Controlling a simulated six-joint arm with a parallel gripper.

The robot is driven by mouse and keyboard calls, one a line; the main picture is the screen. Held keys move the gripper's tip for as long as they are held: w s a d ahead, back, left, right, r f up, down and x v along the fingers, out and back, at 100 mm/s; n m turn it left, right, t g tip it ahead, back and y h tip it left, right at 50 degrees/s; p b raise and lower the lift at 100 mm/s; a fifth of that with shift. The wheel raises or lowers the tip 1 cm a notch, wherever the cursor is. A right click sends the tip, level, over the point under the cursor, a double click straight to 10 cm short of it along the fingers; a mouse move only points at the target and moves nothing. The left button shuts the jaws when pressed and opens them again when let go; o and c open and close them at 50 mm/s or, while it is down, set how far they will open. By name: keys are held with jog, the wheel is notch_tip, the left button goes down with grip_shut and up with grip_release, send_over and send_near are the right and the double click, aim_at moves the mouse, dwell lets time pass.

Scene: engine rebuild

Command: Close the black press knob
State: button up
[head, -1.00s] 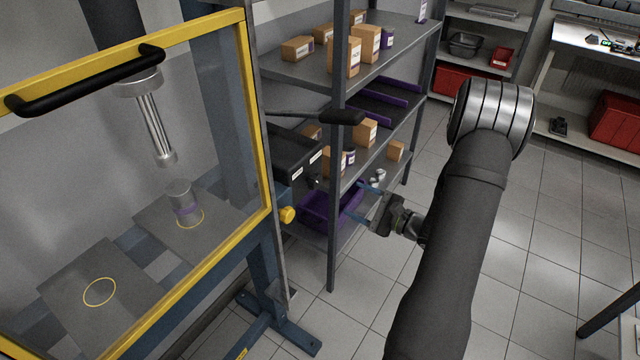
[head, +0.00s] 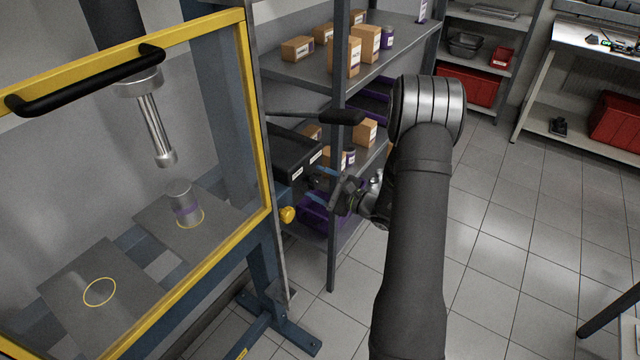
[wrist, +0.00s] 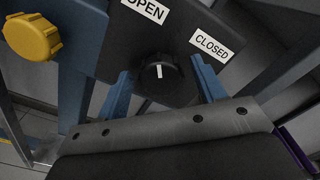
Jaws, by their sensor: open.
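The black press knob (wrist: 165,84) shows in the wrist view on a dark panel (wrist: 183,28), with a white pointer line on its face. The pointer stands about straight up in that view, nearer the OPEN label (wrist: 144,9) than the CLOSED label (wrist: 212,43). My gripper (wrist: 161,70) is open, one blue finger on each side of the knob, with gaps still visible. In the head view my gripper (head: 319,184) is just right of the black control box (head: 290,150). The knob cannot be made out there.
A yellow knob (head: 287,214) sits below the box; it also shows in the wrist view (wrist: 32,37). A black lever (head: 340,117) juts out above. The yellow-framed press guard (head: 258,120) is at left. A shelf post (head: 337,230) stands close to my gripper.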

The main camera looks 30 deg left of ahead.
jog(key=shift+c, duration=0.2)
jog(key=c, duration=0.9)
jog(key=shift+c, duration=0.2)
jog(key=shift+m, duration=0.3)
jog(key=m, duration=0.9)
jog(key=shift+w+m, duration=0.1)
jog(key=shift+m, duration=2.2)
